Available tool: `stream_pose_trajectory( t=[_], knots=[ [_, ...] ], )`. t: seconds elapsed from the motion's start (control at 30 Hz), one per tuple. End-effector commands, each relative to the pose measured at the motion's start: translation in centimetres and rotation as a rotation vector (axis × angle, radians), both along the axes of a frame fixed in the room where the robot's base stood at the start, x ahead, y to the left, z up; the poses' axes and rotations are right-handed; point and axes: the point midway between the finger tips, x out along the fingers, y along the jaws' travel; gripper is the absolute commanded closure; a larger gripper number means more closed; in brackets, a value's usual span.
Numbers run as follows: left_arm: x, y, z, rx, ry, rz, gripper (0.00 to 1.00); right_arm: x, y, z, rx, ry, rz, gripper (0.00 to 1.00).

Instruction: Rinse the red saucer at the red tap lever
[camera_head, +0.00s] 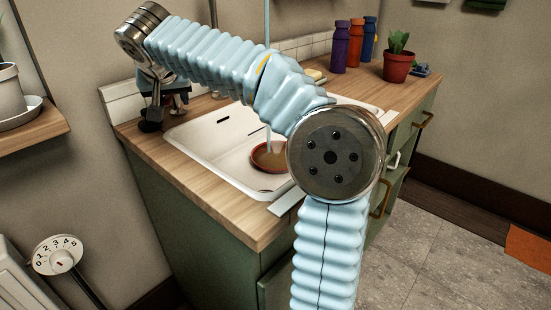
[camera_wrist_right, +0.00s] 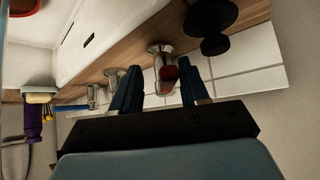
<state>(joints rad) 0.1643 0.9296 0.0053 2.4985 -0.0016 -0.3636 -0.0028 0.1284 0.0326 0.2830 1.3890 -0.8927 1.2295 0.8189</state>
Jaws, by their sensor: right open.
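My right gripper (camera_head: 166,100) is at the back left corner of the sink. In the right wrist view the red tap lever (camera_wrist_right: 169,76) on its chrome base lies between the open fingers of this gripper (camera_wrist_right: 161,90), one on each side. I cannot tell whether a finger touches it. A bit of red dish (camera_wrist_right: 22,6) shows at that view's top left. My left gripper is not in view.
A black knob-topped object (camera_wrist_right: 212,25) stands close to the right finger. More chrome taps (camera_wrist_right: 92,96) line the sink's back edge.

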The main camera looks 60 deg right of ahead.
Motion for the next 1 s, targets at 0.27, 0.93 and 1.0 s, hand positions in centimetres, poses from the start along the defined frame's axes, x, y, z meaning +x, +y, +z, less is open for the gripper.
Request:
stream_pose_trajectory(
  t=[0.27,0.93,1.0],
  knots=[
    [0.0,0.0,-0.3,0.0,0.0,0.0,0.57,-1.0,-1.8,0.1,0.003,-0.001,0.259,0.55],
    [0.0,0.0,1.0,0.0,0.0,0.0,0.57,-1.4,-3.5,0.3,0.003,-0.001,0.521,0.55],
    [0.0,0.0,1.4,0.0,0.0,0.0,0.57,-1.4,-4.0,0.3,0.003,-0.002,0.596,0.55]
  ],
)
